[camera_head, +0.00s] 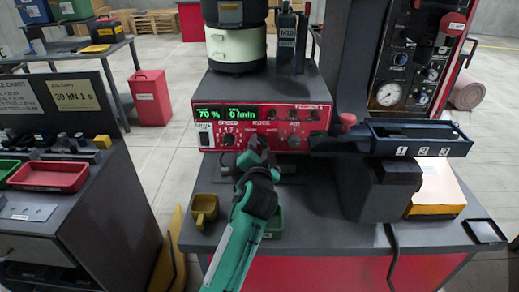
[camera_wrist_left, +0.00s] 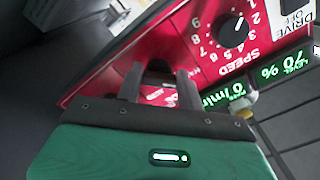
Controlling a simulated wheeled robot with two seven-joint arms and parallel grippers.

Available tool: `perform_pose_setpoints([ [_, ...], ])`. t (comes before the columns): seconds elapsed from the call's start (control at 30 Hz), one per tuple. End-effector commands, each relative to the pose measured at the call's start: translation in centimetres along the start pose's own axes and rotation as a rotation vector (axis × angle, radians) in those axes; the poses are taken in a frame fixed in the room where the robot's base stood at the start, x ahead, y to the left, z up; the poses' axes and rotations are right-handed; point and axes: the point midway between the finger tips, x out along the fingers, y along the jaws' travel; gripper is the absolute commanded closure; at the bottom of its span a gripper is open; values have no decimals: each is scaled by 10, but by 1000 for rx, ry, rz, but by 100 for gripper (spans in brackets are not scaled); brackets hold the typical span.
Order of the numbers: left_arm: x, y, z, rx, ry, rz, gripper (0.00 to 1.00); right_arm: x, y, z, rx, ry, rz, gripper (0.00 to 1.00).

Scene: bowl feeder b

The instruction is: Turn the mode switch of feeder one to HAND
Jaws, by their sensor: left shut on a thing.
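My left gripper (camera_head: 257,148) is at the panel, just right of the SPEED dial (camera_head: 229,140). In the left wrist view its two dark fingers (camera_wrist_left: 158,82) reach the panel and are shut on a small dark part, which I take to be the mode switch (camera_wrist_left: 157,66). The fingers hide most of it, and I cannot read its position. My right gripper is not in view.
A round bowl feeder (camera_head: 236,48) stands on the unit. A dark tray marked 1, 2, 3 (camera_head: 425,139) juts out at the right. A yellow cup (camera_head: 204,208) stands left of my forearm on the bench. A side table holds a red bin (camera_head: 50,175).

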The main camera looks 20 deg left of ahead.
Motion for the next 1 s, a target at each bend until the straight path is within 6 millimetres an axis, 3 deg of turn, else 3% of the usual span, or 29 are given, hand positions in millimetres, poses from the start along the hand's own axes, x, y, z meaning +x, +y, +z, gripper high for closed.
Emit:
perform_pose_setpoints([
  [0.6, 0, 2, 2, -42, -4, 5, 85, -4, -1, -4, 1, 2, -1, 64],
  [0.63, 0, 2, 2, -42, -4, 5, 58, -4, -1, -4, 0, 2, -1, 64],
  [0.73, 0, 2, 1, -41, -3, 4, 41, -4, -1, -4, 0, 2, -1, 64],
  [1.0, 0, 1, 1, -41, -1, 2, 41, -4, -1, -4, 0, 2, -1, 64],
])
